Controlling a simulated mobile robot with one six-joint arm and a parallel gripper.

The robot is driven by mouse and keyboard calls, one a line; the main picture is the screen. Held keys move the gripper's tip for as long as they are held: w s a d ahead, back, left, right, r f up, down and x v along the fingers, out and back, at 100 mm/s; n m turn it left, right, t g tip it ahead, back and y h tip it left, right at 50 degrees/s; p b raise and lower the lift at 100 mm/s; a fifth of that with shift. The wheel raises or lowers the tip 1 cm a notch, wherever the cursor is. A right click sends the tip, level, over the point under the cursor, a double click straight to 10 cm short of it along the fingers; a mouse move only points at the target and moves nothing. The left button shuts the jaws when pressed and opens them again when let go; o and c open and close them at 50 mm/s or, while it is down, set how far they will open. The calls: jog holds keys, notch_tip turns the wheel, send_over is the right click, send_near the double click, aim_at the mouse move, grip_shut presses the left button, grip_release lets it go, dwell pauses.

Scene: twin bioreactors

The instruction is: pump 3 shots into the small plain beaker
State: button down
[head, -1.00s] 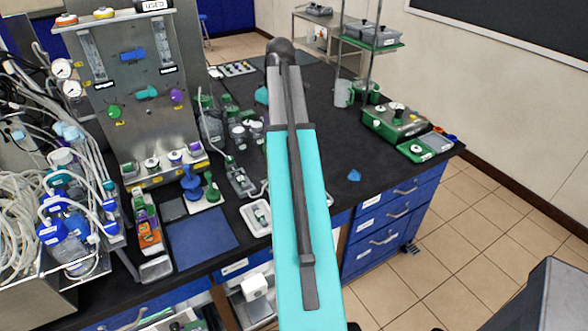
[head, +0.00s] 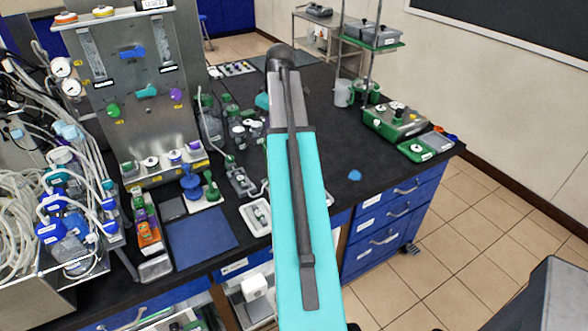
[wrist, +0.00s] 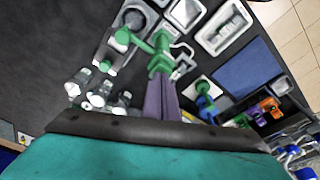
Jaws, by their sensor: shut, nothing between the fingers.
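A blue pump dispenser (head: 191,182) and a green pump dispenser (head: 211,188) stand side by side near the blue mat in the head view. In the wrist view the blue one (wrist: 207,108) is right of my gripper. My gripper (wrist: 160,76) is shut and empty, its purplish fingers pointing at a green part (wrist: 160,46) over the bench. I cannot tell whether they touch it. Small clear vessels (wrist: 100,94) stand left of the fingers; I cannot tell which is the small plain beaker. My arm hides the gripper in the head view.
A blue mat (head: 200,236) lies at the bench's front, beside a rack of orange and green items (head: 149,232). A white tray (head: 256,217) stands right of the mat. A steel panel (head: 140,100) rises at the left. The bench's right middle is mostly clear.

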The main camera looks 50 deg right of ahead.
jog(key=shift+f, duration=0.55)
jog(key=shift+r, duration=0.15)
jog(key=shift+w+p+v, duration=0.15)
jog(key=shift+p+v, duration=0.3)
jog(key=shift+v, duration=0.25)
jog(key=shift+w+p+v, duration=0.15)
jog(key=shift+p+v, duration=0.25)
jog(key=shift+v, duration=0.25)
jog(key=shift+r, duration=0.15)
jog(key=p+v, duration=0.2)
jog(key=v, duration=0.1)
jog(key=w+p+v, duration=0.1)
jog(key=p+v, duration=0.1)
jog(key=shift+a+r, duration=0.15)
jog(key=shift+r, duration=0.35)
dwell(0.4)
